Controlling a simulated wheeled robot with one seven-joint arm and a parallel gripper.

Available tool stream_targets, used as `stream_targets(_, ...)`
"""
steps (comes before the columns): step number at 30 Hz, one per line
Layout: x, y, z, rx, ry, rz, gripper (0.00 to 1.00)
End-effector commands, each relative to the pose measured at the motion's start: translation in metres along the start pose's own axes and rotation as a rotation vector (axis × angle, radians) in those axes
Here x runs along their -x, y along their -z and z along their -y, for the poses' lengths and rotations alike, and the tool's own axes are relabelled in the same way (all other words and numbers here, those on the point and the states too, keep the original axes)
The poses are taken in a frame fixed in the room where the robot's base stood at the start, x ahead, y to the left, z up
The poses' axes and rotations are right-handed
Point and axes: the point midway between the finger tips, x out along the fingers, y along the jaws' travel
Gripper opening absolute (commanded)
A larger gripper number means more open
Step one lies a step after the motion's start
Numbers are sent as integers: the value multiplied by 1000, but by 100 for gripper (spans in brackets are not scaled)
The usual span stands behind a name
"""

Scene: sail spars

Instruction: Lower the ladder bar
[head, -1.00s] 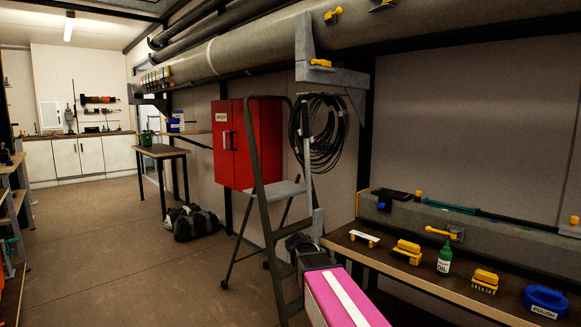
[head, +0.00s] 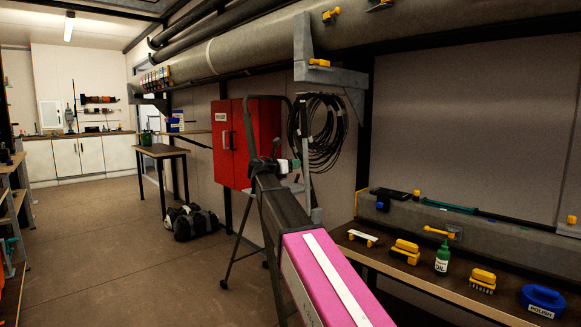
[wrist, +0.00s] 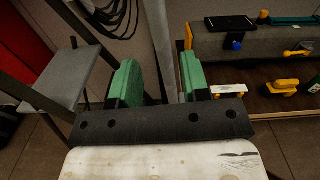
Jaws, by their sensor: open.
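A stepladder (head: 284,97) with a dark frame stands in front of the red cabinet. What looks like the ladder bar (head: 305,140) is a thin pale-grey upright bar at its right side, roughly vertical. My gripper (head: 287,164) is at the ladder's platform level, just left of this bar's lower part. In the wrist view my gripper (wrist: 160,75) is open, its two green pads apart. The grey bar (wrist: 158,35) shows between the pads; I cannot tell whether it is between them in depth. The ladder's grey platform (wrist: 58,82) is at left. My arm hides the ladder's lower part.
The red cabinet (head: 262,140) is behind the ladder. A coiled black hose (head: 328,130) hangs to the right of the bar. A workbench (head: 400,262) with brushes, a green oil bottle (head: 443,254) and a blue polish tin (head: 543,300) is at right. The floor (head: 120,250) at left is mostly clear.

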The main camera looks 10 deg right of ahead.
Motion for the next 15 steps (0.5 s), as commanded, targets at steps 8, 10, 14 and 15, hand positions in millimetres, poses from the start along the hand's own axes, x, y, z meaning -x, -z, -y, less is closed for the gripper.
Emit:
stream_targets(8, -29, 1, -1, -2, 0, -2, 43)
stream_targets(10, -38, 1, -1, -2, 1, -2, 43)
stream_targets(14, -54, 1, -1, -3, 0, -3, 43)
stream_targets(15, -59, 1, -1, -3, 0, -3, 43)
